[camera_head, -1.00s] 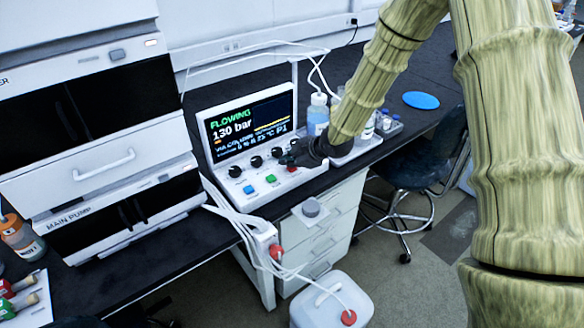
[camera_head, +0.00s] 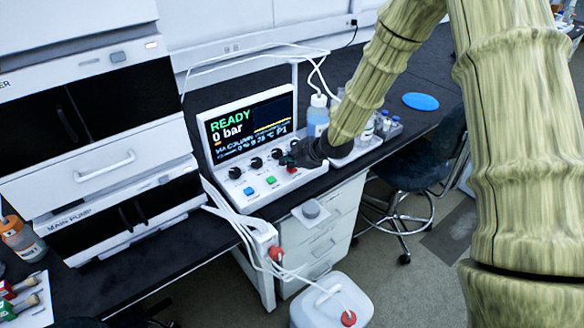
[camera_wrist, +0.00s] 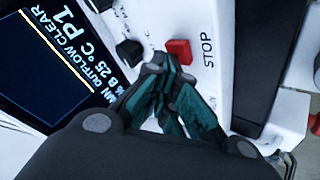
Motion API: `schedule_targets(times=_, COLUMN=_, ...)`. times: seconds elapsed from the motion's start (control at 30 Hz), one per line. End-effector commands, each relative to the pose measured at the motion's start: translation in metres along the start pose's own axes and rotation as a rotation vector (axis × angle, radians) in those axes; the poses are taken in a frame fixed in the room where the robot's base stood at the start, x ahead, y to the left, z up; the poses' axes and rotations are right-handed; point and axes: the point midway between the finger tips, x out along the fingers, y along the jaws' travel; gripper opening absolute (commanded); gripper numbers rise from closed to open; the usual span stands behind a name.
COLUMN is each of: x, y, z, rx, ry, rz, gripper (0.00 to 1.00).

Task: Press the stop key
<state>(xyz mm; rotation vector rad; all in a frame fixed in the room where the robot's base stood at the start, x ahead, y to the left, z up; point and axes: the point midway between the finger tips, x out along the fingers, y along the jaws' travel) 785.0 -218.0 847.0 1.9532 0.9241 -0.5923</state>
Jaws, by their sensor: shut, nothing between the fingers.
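The red stop key (camera_wrist: 179,52) sits beside the printed word STOP on the white control panel in the wrist view. It shows as a small red spot in the head view (camera_head: 292,169), partly covered by my gripper (camera_head: 289,160). My gripper (camera_wrist: 165,68) is shut and empty, with its fingertips right at the near edge of the stop key. I cannot tell whether they touch it. The screen (camera_head: 250,128) reads READY and 0 bar.
A green key (camera_head: 270,180), a blue key (camera_head: 248,190) and several black knobs (camera_head: 256,162) share the panel. Bottles (camera_head: 317,115) stand behind my arm. White tubes run down from the bench to a white canister (camera_head: 330,302) on the floor.

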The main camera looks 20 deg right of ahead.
Motion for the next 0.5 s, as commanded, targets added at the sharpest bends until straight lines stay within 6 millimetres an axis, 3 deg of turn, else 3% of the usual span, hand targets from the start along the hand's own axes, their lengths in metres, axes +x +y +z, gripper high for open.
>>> schedule_targets(times=0.5, x=-0.0081, y=0.0059, z=-0.0060, rx=0.000, ry=0.000, rz=0.000, gripper=0.00)
